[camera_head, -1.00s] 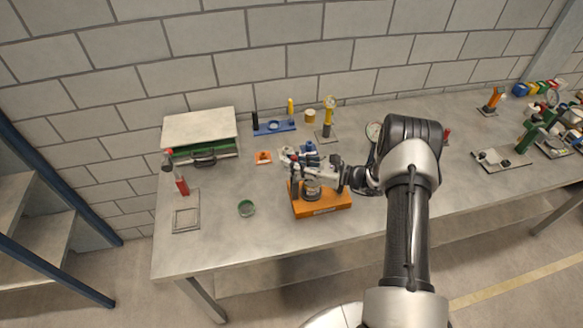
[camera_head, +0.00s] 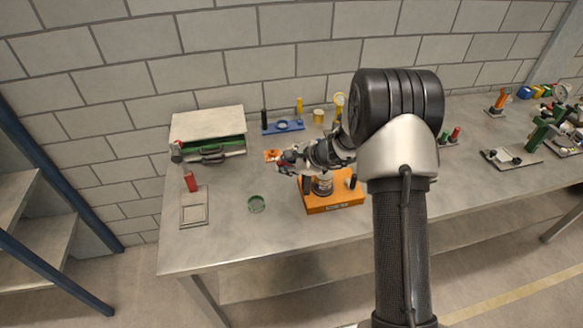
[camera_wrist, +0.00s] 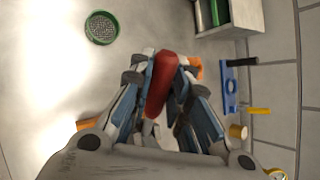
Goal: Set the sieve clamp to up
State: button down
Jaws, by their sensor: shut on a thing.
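The orange base (camera_head: 335,203) with a dark round sieve unit (camera_head: 322,187) stands near the front middle of the table. My gripper (camera_head: 286,163) is at the upper left of this unit. In the wrist view my gripper (camera_wrist: 163,100) has its fingers shut around a red handle (camera_wrist: 160,84), which seems to be the clamp's lever. Where the handle joins the unit is hidden by the fingers and arm. An edge of the orange base (camera_wrist: 88,123) shows at lower left in the wrist view.
A green round sieve (camera_head: 256,204) lies left of the base; it also shows in the wrist view (camera_wrist: 101,27). A case (camera_head: 208,125), a blue holder (camera_head: 282,126) and a small orange part (camera_head: 271,155) are behind. The table's front left is mostly clear.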

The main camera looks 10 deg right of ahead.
jog(key=shift+a+f+n+h+b, duration=0.4)
jog(key=shift+f+h+b, duration=0.35)
jog(key=shift+h, duration=0.2)
jog(key=shift+a+f+n+h+b, duration=0.35)
jog(key=shift+f+h+b, duration=0.35)
jog(key=shift+h, duration=0.25)
jog(key=shift+f, duration=0.1)
jog(key=c, duration=1.5)
grip_release()
jog(key=v, duration=1.2)
jog(key=shift+w, duration=0.1)
